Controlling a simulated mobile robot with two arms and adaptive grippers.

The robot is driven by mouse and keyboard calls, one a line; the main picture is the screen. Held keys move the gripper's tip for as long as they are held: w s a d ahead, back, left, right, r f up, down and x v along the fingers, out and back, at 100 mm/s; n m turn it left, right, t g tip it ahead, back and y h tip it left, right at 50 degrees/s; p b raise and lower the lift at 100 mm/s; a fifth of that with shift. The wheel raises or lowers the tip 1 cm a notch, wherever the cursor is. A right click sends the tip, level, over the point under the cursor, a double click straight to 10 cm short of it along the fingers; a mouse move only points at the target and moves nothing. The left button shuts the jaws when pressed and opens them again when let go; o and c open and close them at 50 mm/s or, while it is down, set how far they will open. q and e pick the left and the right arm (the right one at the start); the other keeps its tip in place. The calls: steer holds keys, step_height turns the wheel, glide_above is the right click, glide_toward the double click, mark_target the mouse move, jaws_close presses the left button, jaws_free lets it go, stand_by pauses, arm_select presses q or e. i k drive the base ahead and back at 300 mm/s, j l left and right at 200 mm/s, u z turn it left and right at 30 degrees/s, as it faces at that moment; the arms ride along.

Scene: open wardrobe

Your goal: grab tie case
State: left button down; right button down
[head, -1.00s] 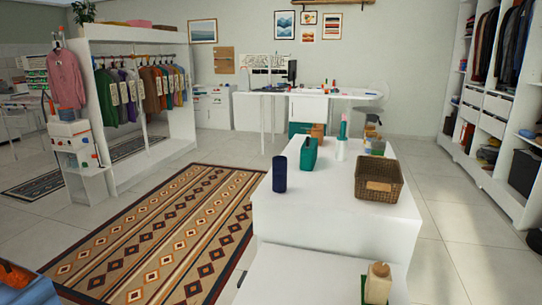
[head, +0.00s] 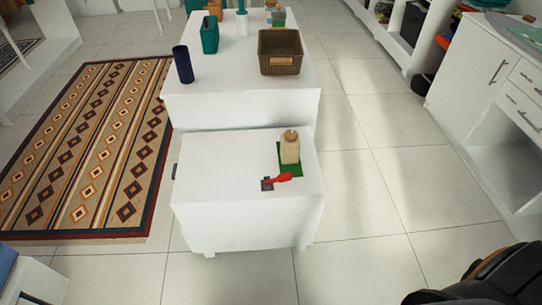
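I cannot pick out a tie case for certain. A dark blue upright cylinder (head: 183,64) stands at the left edge of the larger white table. A brown wicker basket (head: 280,52) with a tan label stands on the same table, to the right. A beige bottle-like thing (head: 290,147) stands on a green mat (head: 283,174) on the lower white table. A red-handled tool (head: 277,180) lies in front of it, touching a small dark square. Neither of my grippers shows in the head view.
The lower white table (head: 225,170) stands in front of the larger one (head: 235,100). A patterned rug (head: 95,150) lies left. A white drawer cabinet (head: 490,90) stands right. A black shape (head: 460,288), unclear, fills the bottom right corner. Tiled floor is clear right of the tables.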

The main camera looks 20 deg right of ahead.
mark_target(290, 151)
steer(key=i+l, duration=0.1)
steer(key=i, duration=0.65)
steer(key=i+z, duration=0.2)
steer(key=z, duration=0.2)
steer(key=i+z, duration=0.15)
steer(key=z, duration=0.3)
steer(key=i+j+z, duration=0.1)
steer(key=z, duration=0.7)
steer(key=i+j, duration=0.05)
